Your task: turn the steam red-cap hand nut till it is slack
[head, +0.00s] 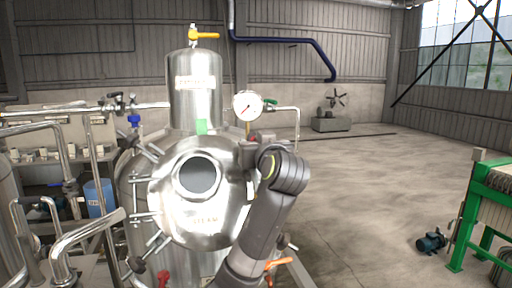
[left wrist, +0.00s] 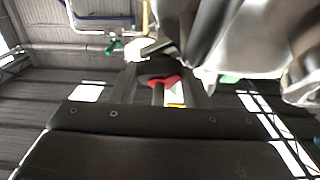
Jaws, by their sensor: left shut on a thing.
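The steel vessel marked STEAM (head: 175,218) stands in the middle of the head view, with a round door and several clamp bolts around its rim. My left gripper (head: 251,146) is at the door's upper right rim, below the gauge. In the left wrist view my left gripper (left wrist: 164,76) is shut on a red-cap hand nut (left wrist: 163,81), whose red part and stem show between the fingers. In the head view the gripper and wrist hide this nut. Another red cap (head: 163,279) shows low on the vessel. My right gripper is not in view.
A pressure gauge (head: 248,106) and a pipe with a green handle (head: 268,103) stand just above the gripper. Steel pipes (head: 75,238) crowd the left. A green frame (head: 487,187) and a small pump (head: 431,242) stand right. The floor between is mostly clear.

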